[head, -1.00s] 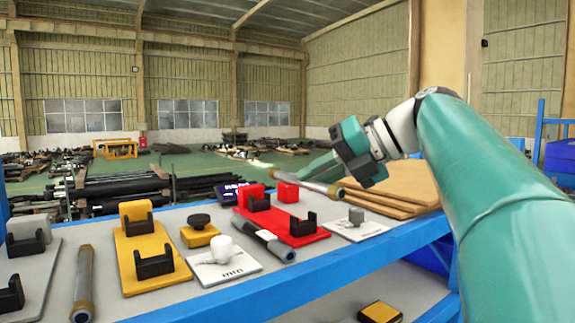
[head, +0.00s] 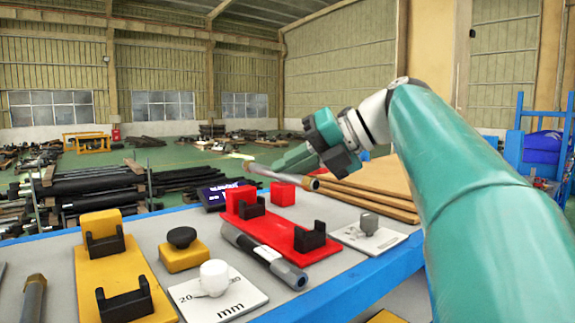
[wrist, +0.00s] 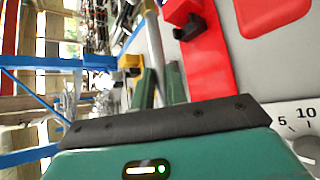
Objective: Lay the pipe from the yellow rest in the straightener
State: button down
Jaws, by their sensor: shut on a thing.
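My gripper (head: 290,163) is shut on a grey pipe with brass-coloured ends (head: 264,173), held in the air. In the head view the pipe appears above and behind the red straightener (head: 285,232), which has two black cradles and red blocks. The straightener's cradles look empty. In the wrist view the pipe (wrist: 155,45) runs up between the green fingers (wrist: 160,88), left of the red straightener (wrist: 210,62) and apart from it in the picture. The yellow rest (head: 90,271), with two empty black cradles, is at the left of the bench.
A dark pipe (head: 262,254) lies along the straightener's near side. A yellow block with a black knob (head: 183,256), a white "mm" plate (head: 238,298) and another white plate (head: 385,241) are nearby. Brown boards (head: 365,197) lie behind. Another pipe (head: 33,298) is far left.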

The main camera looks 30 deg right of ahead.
jog(key=shift+s+r, duration=0.1)
jog(key=shift+s, duration=0.1)
jog(key=shift+s, duration=0.1)
jog(key=shift+f, duration=3.3)
jog(key=c, duration=1.3)
grip_release()
jog(key=shift+d, duration=0.1)
